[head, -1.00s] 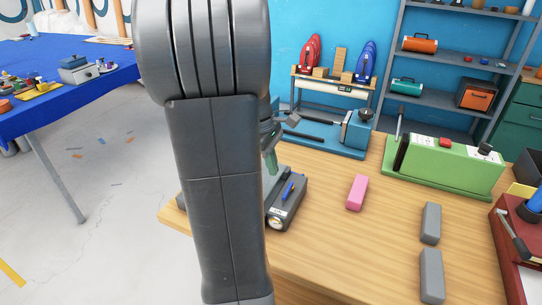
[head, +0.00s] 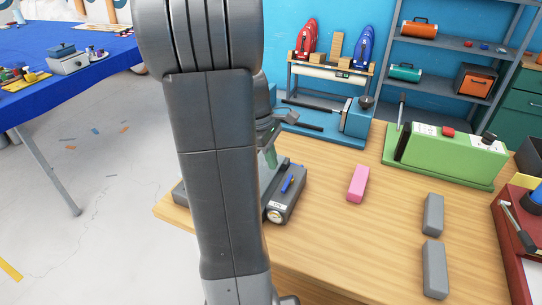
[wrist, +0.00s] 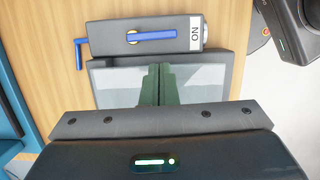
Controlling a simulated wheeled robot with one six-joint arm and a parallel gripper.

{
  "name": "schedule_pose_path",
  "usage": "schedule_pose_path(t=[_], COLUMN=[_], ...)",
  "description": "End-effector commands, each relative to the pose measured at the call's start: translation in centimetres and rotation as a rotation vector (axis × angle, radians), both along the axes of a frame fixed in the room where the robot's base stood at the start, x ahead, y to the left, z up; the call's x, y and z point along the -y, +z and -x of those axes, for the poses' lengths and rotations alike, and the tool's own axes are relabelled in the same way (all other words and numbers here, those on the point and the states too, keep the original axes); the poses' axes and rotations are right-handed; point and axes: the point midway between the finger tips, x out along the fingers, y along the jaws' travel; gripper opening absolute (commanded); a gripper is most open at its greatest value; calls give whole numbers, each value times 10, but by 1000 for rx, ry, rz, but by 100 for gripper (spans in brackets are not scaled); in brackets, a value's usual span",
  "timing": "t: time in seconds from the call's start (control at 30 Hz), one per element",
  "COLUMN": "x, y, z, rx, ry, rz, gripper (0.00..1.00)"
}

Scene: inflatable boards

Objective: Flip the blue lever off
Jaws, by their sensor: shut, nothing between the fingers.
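A dark grey box (wrist: 115,42) lies on the wooden table and carries a blue lever (wrist: 153,36). The lever lies along the box top, its free end towards a white label (wrist: 196,25) reading ON at the right end. A blue crank (wrist: 80,53) sticks out at the left end. The box also shows in the head view (head: 278,211), with the lever (head: 287,183) on top. My gripper (wrist: 158,68) has green fingers, shut and empty, beside the box and apart from the lever in the picture. In the head view my arm partly hides my gripper (head: 271,158).
A grey plate-like surface (wrist: 205,78) lies below my fingers. A pink block (head: 358,183) and two grey blocks (head: 433,214) lie to the right. A green machine (head: 450,155) and a blue machine (head: 345,122) stand behind.

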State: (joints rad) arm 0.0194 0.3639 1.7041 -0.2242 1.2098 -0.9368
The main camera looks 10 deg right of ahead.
Motion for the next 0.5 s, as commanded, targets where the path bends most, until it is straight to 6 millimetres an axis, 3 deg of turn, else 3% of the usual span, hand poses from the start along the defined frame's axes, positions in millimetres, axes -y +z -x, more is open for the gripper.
schedule_pose_path(t=[0.2,0.5], x=[8,13], y=[-40,-62], z=[6,9], rx=[-5,0], ry=[-1,1], rz=[-1,0], gripper=[0,0])
